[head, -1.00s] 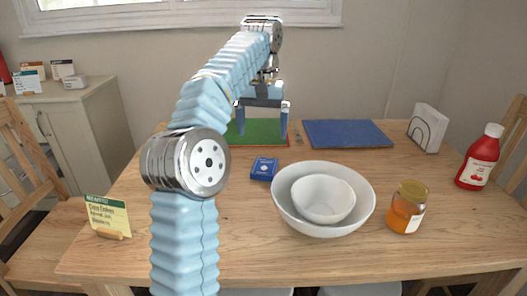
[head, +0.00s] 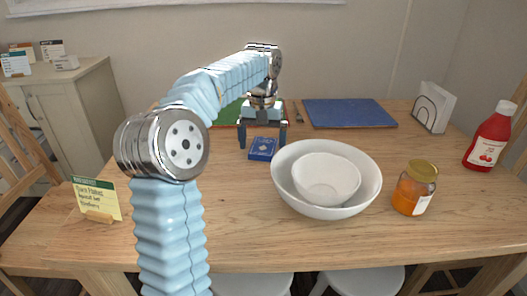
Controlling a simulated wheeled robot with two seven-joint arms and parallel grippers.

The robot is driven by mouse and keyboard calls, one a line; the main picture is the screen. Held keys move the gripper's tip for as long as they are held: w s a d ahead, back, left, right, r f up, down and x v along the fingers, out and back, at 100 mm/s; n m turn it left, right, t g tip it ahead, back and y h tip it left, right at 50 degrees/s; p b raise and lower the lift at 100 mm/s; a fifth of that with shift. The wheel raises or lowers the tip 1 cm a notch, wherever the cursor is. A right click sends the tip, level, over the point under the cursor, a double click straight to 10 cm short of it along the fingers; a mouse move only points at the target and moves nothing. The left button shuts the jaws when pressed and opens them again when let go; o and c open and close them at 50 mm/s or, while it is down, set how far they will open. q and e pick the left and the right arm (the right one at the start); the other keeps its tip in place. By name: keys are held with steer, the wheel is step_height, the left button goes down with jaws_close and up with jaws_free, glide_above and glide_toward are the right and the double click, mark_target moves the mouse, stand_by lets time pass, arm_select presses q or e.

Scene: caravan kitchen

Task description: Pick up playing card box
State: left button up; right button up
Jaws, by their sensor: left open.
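The playing card box (head: 262,149) is a small blue box with a white emblem. It lies flat on the wooden table, just left of the large white bowl. My left gripper (head: 263,144) is open and points down, with one finger on each side of the card box in the head view. Its fingertips appear close to the box; I cannot tell whether they are level with it or still behind and above it. Nothing is held. My right gripper is not in view.
A large white bowl (head: 283,189) holds a smaller bowl (head: 325,178) close to the card box. A honey jar (head: 414,190), ketchup bottle (head: 490,138), napkin holder (head: 434,107), blue mat (head: 348,113), green mat (head: 228,116) and sign card (head: 97,199) surround open wooden table (head: 200,236).

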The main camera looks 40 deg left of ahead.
arm_select(q)
steer(key=shift+f, duration=0.7)
steer(key=c, duration=1.2)
steer(key=shift+r, duration=0.1)
